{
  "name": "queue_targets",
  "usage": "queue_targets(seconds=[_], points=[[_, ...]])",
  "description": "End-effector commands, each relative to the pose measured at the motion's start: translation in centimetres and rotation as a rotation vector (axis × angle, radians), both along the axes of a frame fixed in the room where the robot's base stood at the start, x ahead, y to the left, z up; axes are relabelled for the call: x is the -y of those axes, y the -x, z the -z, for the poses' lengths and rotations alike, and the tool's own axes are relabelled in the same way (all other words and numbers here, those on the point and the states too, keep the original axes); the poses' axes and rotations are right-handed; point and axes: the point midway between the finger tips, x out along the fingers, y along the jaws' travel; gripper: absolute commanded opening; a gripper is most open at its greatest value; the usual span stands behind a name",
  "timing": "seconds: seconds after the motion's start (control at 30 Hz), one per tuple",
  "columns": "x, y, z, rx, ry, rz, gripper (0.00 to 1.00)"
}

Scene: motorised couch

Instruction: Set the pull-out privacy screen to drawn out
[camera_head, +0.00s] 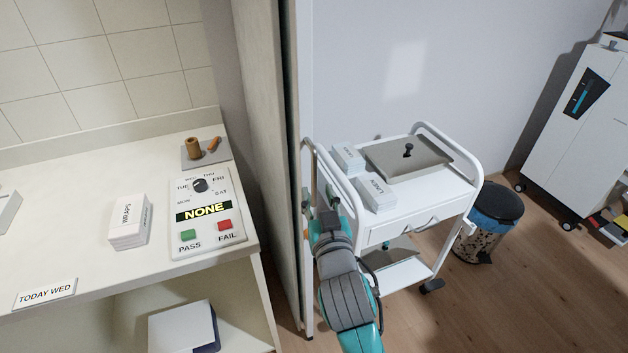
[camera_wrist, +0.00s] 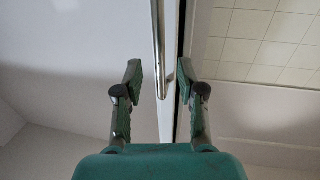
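The pull-out privacy screen appears as a tall, narrow panel edge (camera_head: 294,90) beside the beige partition; how far it is drawn out I cannot tell. A slim vertical metal bar handle (camera_head: 314,172) is on it. In the wrist view the handle (camera_wrist: 156,40) runs down the pale front strip (camera_wrist: 168,120), with a dark gap along its right side. My gripper (camera_head: 325,208) is at the lower part of the handle. In the wrist view my gripper (camera_wrist: 159,72) is open, its fingers apart on either side of the handle and strip. Contact is not visible.
A white trolley (camera_head: 375,231) with boxes and a lidded tray stands right of my arm. A bin (camera_head: 489,222) and a white cabinet (camera_head: 577,125) are farther right. The counter (camera_head: 85,240) with a button panel (camera_head: 207,215) is left. Wooden floor is clear at lower right.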

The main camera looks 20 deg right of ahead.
Motion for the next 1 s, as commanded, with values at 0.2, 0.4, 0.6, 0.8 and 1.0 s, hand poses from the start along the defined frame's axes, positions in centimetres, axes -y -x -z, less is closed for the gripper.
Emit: queue_targets(seconds=[0.2,0.4,0.6,0.8,1.0], points=[[0.6,-3.4,0.0,0.001,0.0,0.0,0.39],[0.8,-5.0,0.0,0.0,0.0,0.0,0.39],[0.9,-5.3,0.0,0.0,0.0,-0.001,0.39],[0.9,-5.3,0.0,0.0,0.0,-0.001,0.24],[0.9,-5.3,0.0,0.0,0.0,-0.001,0.0]])
